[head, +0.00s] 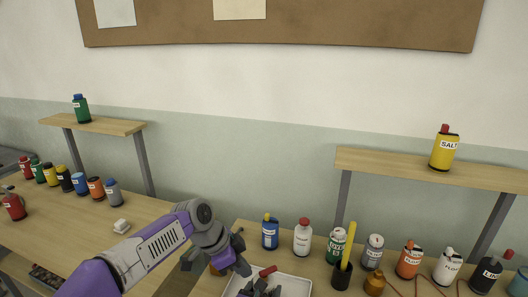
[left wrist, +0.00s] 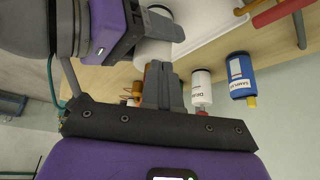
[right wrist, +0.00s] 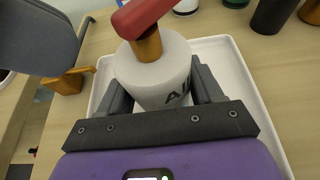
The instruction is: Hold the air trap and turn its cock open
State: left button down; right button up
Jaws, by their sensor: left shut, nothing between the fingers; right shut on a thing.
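The air trap (right wrist: 155,75) is a white cylinder with partly hidden dark lettering, a brass neck and a red cock handle (right wrist: 143,14) on top. My right gripper (right wrist: 162,92) is shut around its body, a finger on each side, above a white tray. In the head view the red handle (head: 267,271) shows just above my right gripper (head: 262,288). My left gripper (head: 238,262) is shut and empty, to the left of the handle and apart from it. In the left wrist view its fingers (left wrist: 164,75) are together, near a white cylinder (left wrist: 155,48) that appears to be the trap.
The white tray (head: 296,287) lies on the right table. Behind it stand a blue bottle (head: 270,234), a white bottle (head: 302,240) and a dark cup with a yellow rod (head: 342,275). A brass piece (right wrist: 68,82) sits left of the tray. The left table's front is mostly clear.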

pick_arm(q)
jog(key=shift+s+d, duration=0.1)
jog(key=shift+s, duration=0.55)
jog(key=shift+s+d, duration=0.15)
jog(key=shift+s, duration=0.2)
jog(key=shift+s+d, duration=0.15)
jog(key=shift+s, duration=0.1)
notch_tip(320, 180, up, 6)
jog(key=shift+s+a, duration=0.2)
jog(key=shift+a, duration=0.15)
dwell(0.6)
